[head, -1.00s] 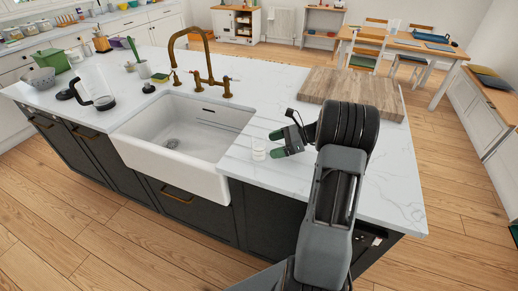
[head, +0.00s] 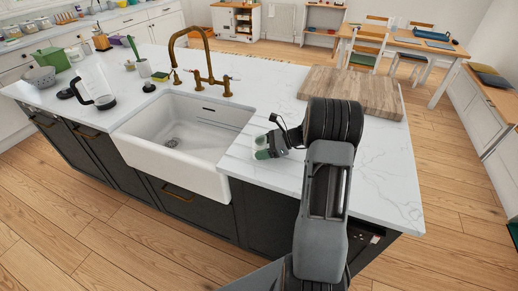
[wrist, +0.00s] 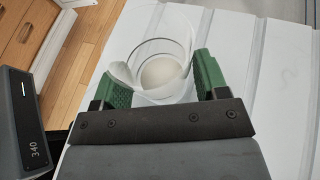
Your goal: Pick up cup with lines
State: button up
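A clear, whitish cup (wrist: 158,58) stands on the counter in the wrist view, with a pale round bottom visible inside it. Its lines cannot be made out. My gripper (wrist: 160,78) has its two green fingers on either side of the cup, apart from each other. The cup reaches in between them, and I see no clear grip on it. In the head view my gripper (head: 268,147) is low over the counter right of the sink, and it mostly hides the cup there.
The white sink (head: 180,140) with a brass faucet (head: 205,65) lies left of my gripper. A wooden board (head: 352,90) lies behind my arm. A glass jug (head: 98,88) stands at the far left. The counter's front right is clear.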

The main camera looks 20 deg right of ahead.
jog(key=c, duration=0.7)
jog(key=shift+r, duration=0.15)
jog(key=shift+r, duration=1.05)
jog(key=w+d+r, duration=0.7)
jog(key=w+r, duration=0.3)
jog(key=w, duration=0.1)
jog(key=shift+w+d+r, duration=0.15)
jog(key=shift+d+r, duration=0.05)
jog(key=shift+d, duration=0.1)
